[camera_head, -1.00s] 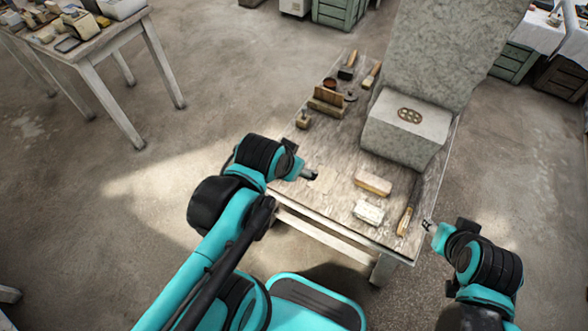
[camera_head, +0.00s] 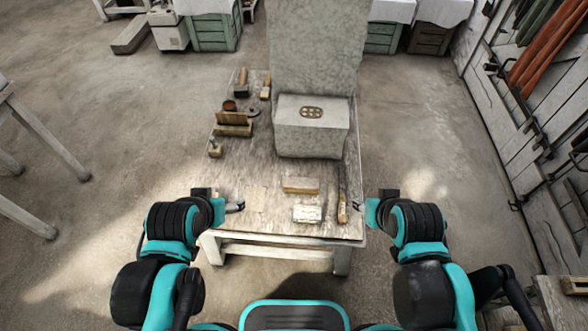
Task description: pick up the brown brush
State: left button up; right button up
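A slim tool with a tan-brown handle (camera_head: 342,207) lies lengthwise near the table's right edge. A small brush-like tool (camera_head: 265,87) lies at the table's back left, beside a dark-headed tool (camera_head: 241,82). Which of these is the brown brush I cannot tell for sure. My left gripper (camera_head: 237,207) is over the table's front left, apart from the tools, and looks empty. My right gripper (camera_head: 358,207) is at the table's right edge, just right of the tan-handled tool, with no clear contact. The fingers are too small to show their opening.
The worn wooden table (camera_head: 262,178) carries a large stone block (camera_head: 312,140) at back right. A tan block (camera_head: 300,185) and a whitish block (camera_head: 307,214) lie left of the tan-handled tool. A wooden holder (camera_head: 234,125) stands at left. The table's front left is mostly bare.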

aim_at(290, 184)
jog(key=j+u, duration=0.15)
jog(key=u, duration=0.3)
jog(key=j+u, duration=0.2)
jog(key=u, duration=0.2)
jog(key=l+z, duration=0.1)
jog(key=z, duration=0.55)
jog(key=l+z, duration=0.1)
jog(key=z, duration=0.25)
jog(key=u, duration=1.1)
jog(key=k+l+u, duration=0.1)
jog(key=l+u, duration=0.2)
jog(key=k+l+u, duration=0.15)
jog(key=l+u, duration=0.15)
jog(key=l, duration=0.15)
jog(key=k+l+u, duration=0.4)
jog(key=l+u, duration=0.15)
jog(key=k+l, duration=0.15)
jog(key=l, duration=0.15)
